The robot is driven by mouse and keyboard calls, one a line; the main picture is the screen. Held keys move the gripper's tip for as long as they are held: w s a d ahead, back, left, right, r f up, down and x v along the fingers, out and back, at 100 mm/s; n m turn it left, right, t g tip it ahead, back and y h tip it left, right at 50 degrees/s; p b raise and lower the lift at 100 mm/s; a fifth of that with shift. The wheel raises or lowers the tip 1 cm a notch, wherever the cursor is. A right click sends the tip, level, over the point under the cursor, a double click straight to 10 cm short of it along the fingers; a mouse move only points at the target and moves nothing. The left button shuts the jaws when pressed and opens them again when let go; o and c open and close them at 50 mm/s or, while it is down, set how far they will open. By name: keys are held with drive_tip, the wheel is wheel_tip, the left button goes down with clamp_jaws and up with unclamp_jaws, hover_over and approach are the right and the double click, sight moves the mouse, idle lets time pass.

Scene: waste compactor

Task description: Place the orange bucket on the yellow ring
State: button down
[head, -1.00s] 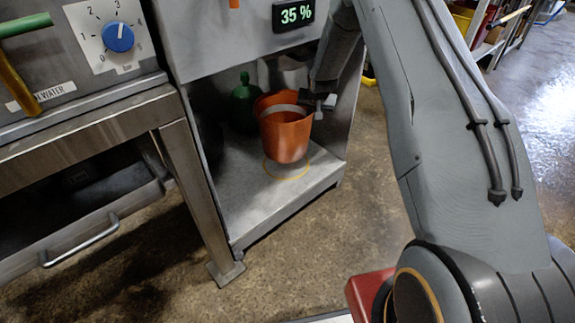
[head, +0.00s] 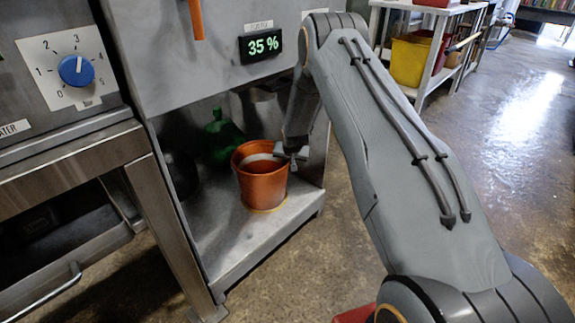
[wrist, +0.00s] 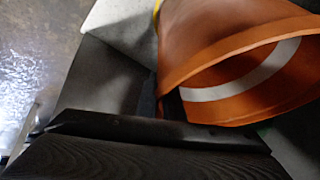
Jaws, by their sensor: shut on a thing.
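The orange bucket (head: 262,186) is upright on or just above the compactor's grey floor plate, inside the open bay. It has a pale band inside its rim. The yellow ring (head: 268,210) shows only as a thin arc at the bucket's base; the rest is hidden by the bucket. My gripper (head: 291,153) is at the right side of the bucket's rim, shut on it. In the wrist view the bucket (wrist: 225,55) fills the upper right, close to the dark finger. I cannot tell if the base touches the plate.
A green bottle (head: 220,138) stands behind the bucket at the left of the bay. The bay's floor plate (head: 235,245) is bare in front. A steel table (head: 75,165) is at the left. Yellow bins (head: 410,58) stand on a far shelf.

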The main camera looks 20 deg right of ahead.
drive_tip(key=shift+r, duration=0.1)
drive_tip(key=c, duration=1.9)
unclamp_jaws()
drive_tip(key=shift+f, duration=0.2)
